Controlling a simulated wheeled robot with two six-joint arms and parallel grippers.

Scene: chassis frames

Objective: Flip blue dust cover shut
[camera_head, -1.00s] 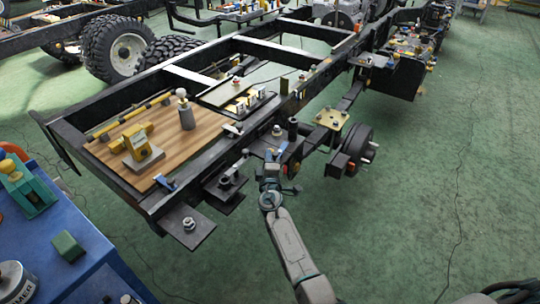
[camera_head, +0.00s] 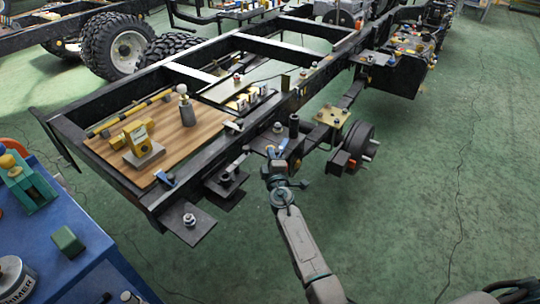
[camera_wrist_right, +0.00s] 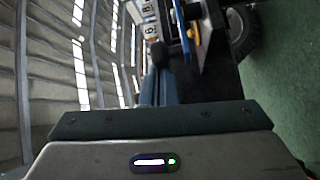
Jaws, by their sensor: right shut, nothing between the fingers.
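The blue dust cover (camera_head: 283,144) is a small blue piece at the near side rail of the black chassis frame, right at my right gripper's tip. In the right wrist view the blue cover (camera_wrist_right: 179,30) looks like a thin plate standing on edge, just beyond and right of the fingertips. My right gripper (camera_head: 276,157) is shut and empty, close below the cover; I cannot tell whether they touch. Its closed fingers (camera_wrist_right: 159,75) show in the wrist view. The part behind the cover is mostly hidden by the gripper. My left gripper is out of view.
The black chassis frame (camera_head: 105,98) carries a wooden board (camera_head: 205,122) with a yellow clamp (camera_head: 140,138). Brackets and a black post (camera_head: 293,127) stand near my right gripper. A blue cart (camera_head: 75,262) is at lower left.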

